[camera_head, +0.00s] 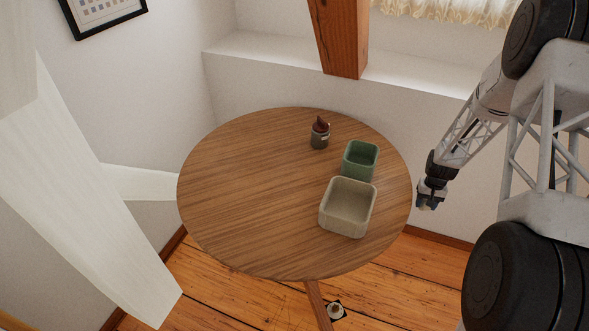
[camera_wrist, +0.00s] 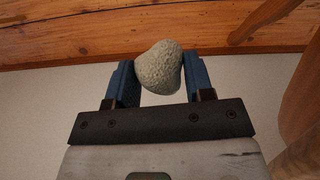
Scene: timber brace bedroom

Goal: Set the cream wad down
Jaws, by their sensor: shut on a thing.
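The cream wad (camera_wrist: 158,68) is a rough, rounded, pale lump in the wrist view. My gripper (camera_wrist: 158,75) is shut on it, with one blue finger pressed on each side. In the head view my gripper (camera_head: 427,203) hangs just off the right edge of the round wooden table (camera_head: 240,190). The wad is too small there to make out clearly.
A cream square bin (camera_head: 348,208) and a smaller green bin (camera_head: 360,160) stand on the table's right side, near my gripper. A small dark pot with a brown top (camera_head: 320,133) stands at the back. The table's left and front are bare. A white slanted beam (camera_head: 80,180) is at left.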

